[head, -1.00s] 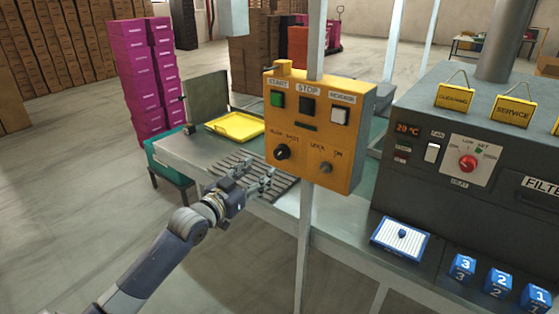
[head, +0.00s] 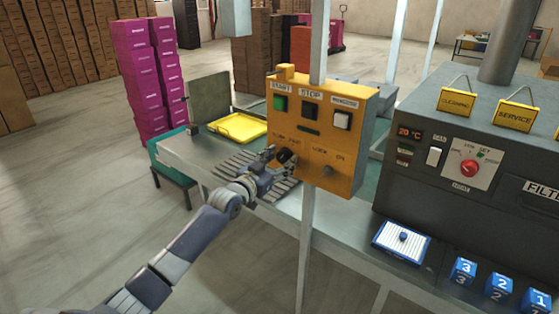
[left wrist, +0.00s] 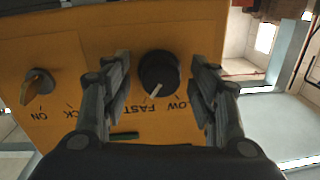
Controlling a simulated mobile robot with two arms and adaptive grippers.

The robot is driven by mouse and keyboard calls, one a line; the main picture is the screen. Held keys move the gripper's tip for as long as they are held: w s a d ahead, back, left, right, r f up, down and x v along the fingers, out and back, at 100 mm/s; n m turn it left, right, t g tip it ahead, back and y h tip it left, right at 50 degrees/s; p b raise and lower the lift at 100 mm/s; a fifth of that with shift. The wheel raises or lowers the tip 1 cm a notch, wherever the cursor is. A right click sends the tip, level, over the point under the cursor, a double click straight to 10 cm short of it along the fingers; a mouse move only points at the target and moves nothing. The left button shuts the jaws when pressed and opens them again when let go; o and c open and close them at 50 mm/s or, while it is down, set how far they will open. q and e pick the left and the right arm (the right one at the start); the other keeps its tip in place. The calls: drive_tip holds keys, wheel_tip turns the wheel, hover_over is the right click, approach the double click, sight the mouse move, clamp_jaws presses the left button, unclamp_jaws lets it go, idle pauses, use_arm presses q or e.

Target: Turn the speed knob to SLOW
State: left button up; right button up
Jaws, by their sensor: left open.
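The yellow control box (head: 345,110) hangs on a post and carries the black round speed knob (head: 285,155). In the left wrist view the knob (left wrist: 158,72) shows a white pointer line between the SLOW and FAST labels, leaning towards FAST. My left gripper (head: 279,160) is at the box's lower left, in front of the knob. In the left wrist view its two fingers (left wrist: 160,98) are open, one on each side of the knob, with a gap on both sides. My right gripper is not in view.
The box also has a green START button (head: 280,103), a black STOP button (head: 310,109) and a lock switch (head: 327,171). A yellow tray (head: 238,128) lies on the conveyor behind. A grey machine (head: 470,150) stands at the right.

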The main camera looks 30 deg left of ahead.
use_arm(q)
drive_tip(key=c, duration=1.1)
drive_tip(key=shift+o, duration=0.2)
drive_tip(key=shift+n, duration=0.3)
drive_tip(key=shift+r+n+p, duration=0.1)
drive_tip(key=shift+n+p, duration=0.65)
drive_tip(key=shift+n, duration=0.15)
drive_tip(key=n+p, duration=0.1)
drive_tip(key=n, duration=0.2)
drive_tip(key=n+p, duration=0.1)
drive_tip(key=n, duration=0.3)
drive_tip(key=shift+g+h, duration=0.3)
drive_tip(key=shift+n, duration=2)
